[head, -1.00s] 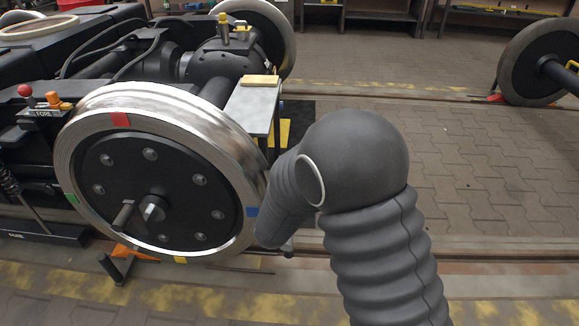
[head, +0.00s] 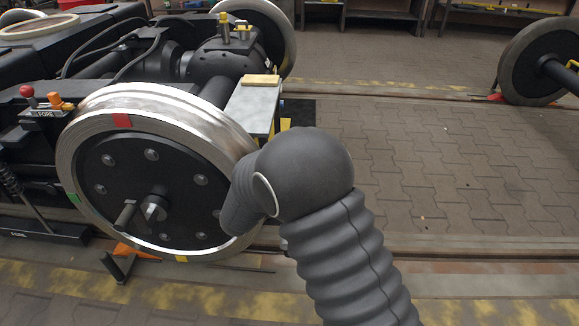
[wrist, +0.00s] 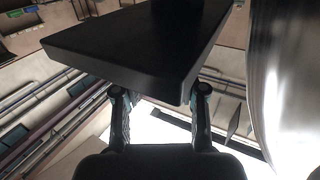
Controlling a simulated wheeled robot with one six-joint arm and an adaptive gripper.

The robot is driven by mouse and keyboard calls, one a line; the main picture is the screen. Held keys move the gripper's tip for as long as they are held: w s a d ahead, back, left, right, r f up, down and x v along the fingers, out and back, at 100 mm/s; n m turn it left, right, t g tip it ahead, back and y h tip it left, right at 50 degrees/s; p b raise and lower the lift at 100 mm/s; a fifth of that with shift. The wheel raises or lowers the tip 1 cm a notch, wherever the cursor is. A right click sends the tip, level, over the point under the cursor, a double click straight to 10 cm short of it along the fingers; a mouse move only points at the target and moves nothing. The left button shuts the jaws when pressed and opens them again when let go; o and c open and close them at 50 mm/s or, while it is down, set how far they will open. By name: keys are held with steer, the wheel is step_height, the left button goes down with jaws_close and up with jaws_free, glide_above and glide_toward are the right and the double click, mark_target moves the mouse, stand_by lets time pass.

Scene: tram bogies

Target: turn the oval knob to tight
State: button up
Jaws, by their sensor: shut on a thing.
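In the wrist view, my gripper (wrist: 160,94) is shut on a dark, slab-shaped thing (wrist: 120,42). One finger is on either side of its near corner, and a darker upright part rises from it. I cannot tell if this is the oval knob. In the head view my own arm hides the gripper and what it holds. A small grey knob-like piece (head: 153,208) sits at the centre of the near wheel (head: 130,175), beside a short dark peg (head: 123,216). No tight marking can be read.
The wheel's shiny rim also stands close on the right in the wrist view (wrist: 290,85). A small grey table (head: 252,105) with a tan block (head: 260,80) stands behind my arm. Another wheel (head: 530,60) is at the far right. The paved floor (head: 450,190) between is open.

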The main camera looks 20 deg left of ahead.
steer(key=shift+w+r, duration=0.1)
steer(key=shift+r, duration=0.05)
steer(key=o, duration=1.2)
steer(key=shift+c, duration=0.2)
steer(key=v, duration=1.2)
